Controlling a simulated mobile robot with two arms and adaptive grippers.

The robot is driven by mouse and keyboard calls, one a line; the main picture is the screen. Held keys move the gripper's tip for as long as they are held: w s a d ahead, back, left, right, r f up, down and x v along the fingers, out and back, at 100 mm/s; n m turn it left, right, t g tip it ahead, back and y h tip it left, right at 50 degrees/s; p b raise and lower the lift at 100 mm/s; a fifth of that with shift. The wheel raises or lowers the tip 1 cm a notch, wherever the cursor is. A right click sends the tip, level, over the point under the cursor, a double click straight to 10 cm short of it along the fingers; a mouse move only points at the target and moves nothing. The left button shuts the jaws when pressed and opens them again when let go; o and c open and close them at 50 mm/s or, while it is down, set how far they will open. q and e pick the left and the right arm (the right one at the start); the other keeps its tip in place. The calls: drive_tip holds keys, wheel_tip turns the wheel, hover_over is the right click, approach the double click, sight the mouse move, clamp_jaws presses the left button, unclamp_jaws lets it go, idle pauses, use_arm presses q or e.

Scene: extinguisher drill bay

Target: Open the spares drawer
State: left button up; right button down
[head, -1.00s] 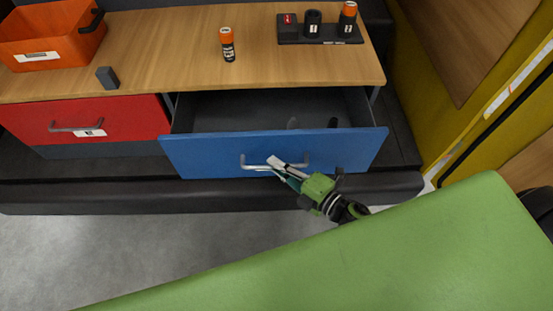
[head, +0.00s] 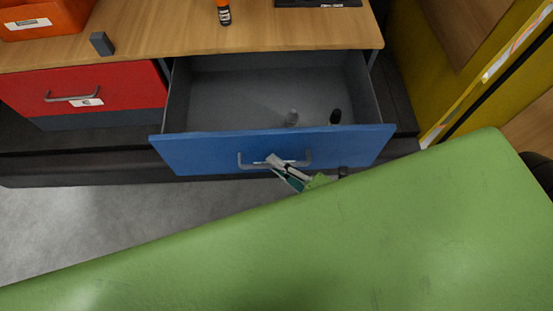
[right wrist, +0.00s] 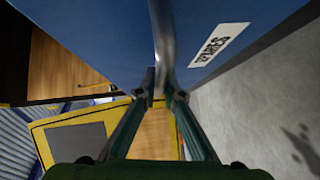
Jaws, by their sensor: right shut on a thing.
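The blue spares drawer (head: 210,154) stands pulled well out from under the wooden worktop in the head view. Its grey handle (head: 241,161) runs across the front. My right gripper (head: 276,163) is shut on that handle; the green arm part behind it is mostly hidden. Inside the drawer are a grey item (head: 292,118) and a black item (head: 335,116). In the right wrist view, the fingers (right wrist: 160,92) close around the handle bar (right wrist: 163,45), beside a white SPARES label (right wrist: 218,44) on the blue front. My left gripper is not in view.
A red drawer (head: 120,90) is shut at the left. On the worktop (head: 160,35) are an orange bin (head: 70,14), a small dark block (head: 102,43), an orange-capped bottle (head: 223,12) and a black tray (head: 318,3). A large green surface (head: 300,250) fills the foreground.

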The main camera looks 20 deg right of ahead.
drive_tip(key=c, duration=2.1)
unclamp_jaws()
drive_tip(key=shift+c, duration=0.2)
drive_tip(key=v, duration=1.2)
drive_tip(key=shift+f, duration=0.1)
